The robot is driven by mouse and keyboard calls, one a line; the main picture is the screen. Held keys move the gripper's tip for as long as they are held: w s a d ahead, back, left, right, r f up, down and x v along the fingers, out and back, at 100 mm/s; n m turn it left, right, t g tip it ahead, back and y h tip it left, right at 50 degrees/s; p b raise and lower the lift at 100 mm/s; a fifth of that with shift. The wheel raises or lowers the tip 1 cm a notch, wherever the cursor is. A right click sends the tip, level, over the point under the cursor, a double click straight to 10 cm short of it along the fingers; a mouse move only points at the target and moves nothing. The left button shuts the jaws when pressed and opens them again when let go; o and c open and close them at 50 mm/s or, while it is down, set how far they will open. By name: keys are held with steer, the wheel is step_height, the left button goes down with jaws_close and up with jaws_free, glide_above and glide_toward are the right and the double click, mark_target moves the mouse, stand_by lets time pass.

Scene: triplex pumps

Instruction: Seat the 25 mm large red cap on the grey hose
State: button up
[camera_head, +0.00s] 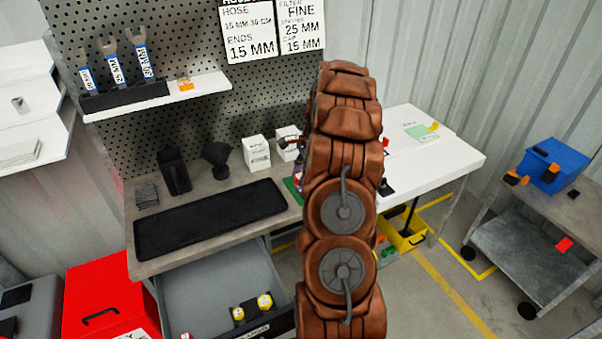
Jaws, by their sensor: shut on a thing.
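My brown arm rises through the middle of the head view and covers the centre of the bench. My gripper is hidden behind it, so what it holds does not show. A small red bit (386,142) shows just right of the arm, over the white table; I cannot tell whether it is the large red cap. I cannot make out the grey hose. Small red and blue parts (298,178) show at the arm's left edge, too small and too covered to name.
The grey bench carries a black mat (212,217), black holders and white boxes (256,152). Below it a drawer (205,290) stands open. A white table (440,150) is at right, with a yellow bin (408,238) below. A cart (545,235) holds a blue bin (550,165).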

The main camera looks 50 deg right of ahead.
steer(key=shift+f, duration=0.15)
steer(key=o, duration=0.8)
steer(key=shift+v, duration=6)
